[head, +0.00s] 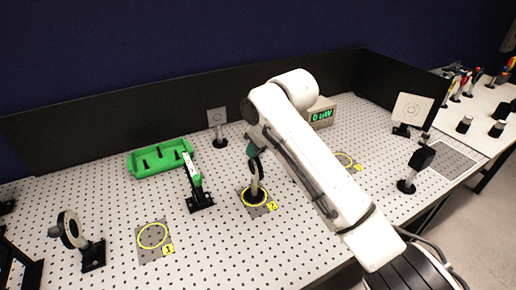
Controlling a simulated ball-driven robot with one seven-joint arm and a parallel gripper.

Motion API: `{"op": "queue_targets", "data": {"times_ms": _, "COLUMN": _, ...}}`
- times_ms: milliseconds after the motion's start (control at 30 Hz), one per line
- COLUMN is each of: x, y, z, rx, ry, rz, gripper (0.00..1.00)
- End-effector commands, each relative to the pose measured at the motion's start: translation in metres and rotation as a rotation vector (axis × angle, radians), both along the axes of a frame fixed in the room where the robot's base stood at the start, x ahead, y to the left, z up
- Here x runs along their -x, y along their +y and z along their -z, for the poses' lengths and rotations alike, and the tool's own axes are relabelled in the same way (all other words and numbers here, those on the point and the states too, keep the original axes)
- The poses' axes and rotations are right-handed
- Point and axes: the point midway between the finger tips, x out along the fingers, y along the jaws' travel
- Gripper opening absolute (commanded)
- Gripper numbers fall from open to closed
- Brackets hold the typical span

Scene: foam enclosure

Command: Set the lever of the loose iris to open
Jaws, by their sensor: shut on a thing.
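The loose iris (255,170) is a dark, thin ring seen nearly edge-on, on a short post with a round black base. It stands upright inside the yellow circle marked 2 (253,206). My gripper (253,152) is at the top of the iris, coming from above, and is shut on it. The fingertips are small and dark here, and I cannot tell which part of the iris they grip. The lever and its setting cannot be made out.
A green tray (133,165) and a post-mounted green-tipped part (192,172) stand to the left. A round mount (71,230) stands far left. Circle 1 (139,242) is empty. A meter (321,114) reads 0 uW behind my arm. A black detector (421,160) stands right.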

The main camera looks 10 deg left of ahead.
Motion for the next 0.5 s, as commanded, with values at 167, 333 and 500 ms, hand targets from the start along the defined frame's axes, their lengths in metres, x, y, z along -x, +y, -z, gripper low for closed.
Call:
{"op": "queue_targets", "data": {"times_ms": 167, "x": 0.0001, "y": 0.0000, "z": 0.0003, "rx": 0.001, "ry": 0.001, "rz": 0.000, "gripper": 0.00}}
{"op": "queue_targets", "data": {"times_ms": 333, "x": 0.0002, "y": -0.0001, "z": 0.0003, "rx": 0.001, "ry": 0.002, "rz": 0.000, "gripper": 0.35}}
{"op": "queue_targets", "data": {"times_ms": 500, "x": 0.0002, "y": -0.0001, "z": 0.0003, "rx": 0.001, "ry": 0.002, "rz": 0.001, "gripper": 0.50}}
